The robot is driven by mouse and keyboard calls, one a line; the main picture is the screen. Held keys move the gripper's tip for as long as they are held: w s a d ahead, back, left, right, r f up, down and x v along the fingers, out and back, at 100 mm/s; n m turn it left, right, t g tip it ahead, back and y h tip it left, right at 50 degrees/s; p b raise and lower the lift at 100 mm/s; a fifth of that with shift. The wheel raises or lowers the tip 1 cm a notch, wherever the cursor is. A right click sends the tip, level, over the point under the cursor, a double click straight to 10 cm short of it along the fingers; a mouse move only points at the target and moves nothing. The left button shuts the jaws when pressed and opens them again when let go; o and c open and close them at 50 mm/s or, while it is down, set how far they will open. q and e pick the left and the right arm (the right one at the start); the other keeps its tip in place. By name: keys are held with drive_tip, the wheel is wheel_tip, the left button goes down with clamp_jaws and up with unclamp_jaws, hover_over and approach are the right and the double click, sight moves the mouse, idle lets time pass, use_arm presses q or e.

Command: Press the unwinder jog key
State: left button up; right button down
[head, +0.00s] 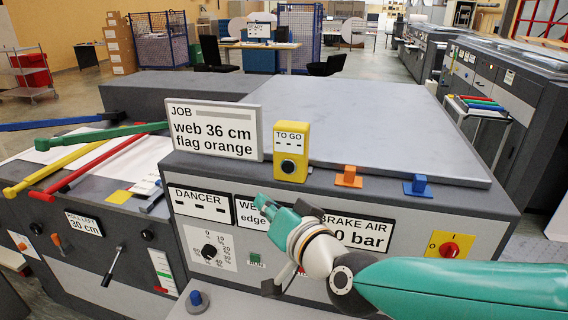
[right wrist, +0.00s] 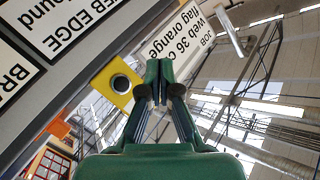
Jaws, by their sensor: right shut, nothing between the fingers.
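My right gripper (head: 264,204) is shut and empty in front of the console panel, partly covering the web edge display (head: 247,213). The right wrist view shows its closed fingers (right wrist: 158,78). No key with a readable jog label shows. A green key (head: 255,259) marked RUN sits on the panel below the gripper. A red key (head: 301,271) is partly hidden by my right arm. A blue round knob (head: 196,299) stands on the lower ledge. My left gripper is not in view.
A yellow TO GO box (head: 291,152) and a JOB sign (head: 212,131) stand on the console top. The dancer display (head: 200,203), a black dial (head: 209,252) and a red rotary switch (head: 449,250) are on the panel. Coloured bars (head: 75,168) project at left.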

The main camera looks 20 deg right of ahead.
sight(288, 168)
drive_tip(key=w+d+b, duration=0.2)
drive_tip(key=w+d, duration=0.1)
drive_tip(key=w+d+b, duration=0.3)
drive_tip(key=shift+w, duration=0.4)
idle(0.3)
idle(1.2)
drive_tip(key=shift+b, duration=0.3)
drive_tip(key=shift+w+d+r, duration=0.1)
drive_tip(key=shift+w+d, duration=0.1)
drive_tip(key=shift+w, duration=0.1)
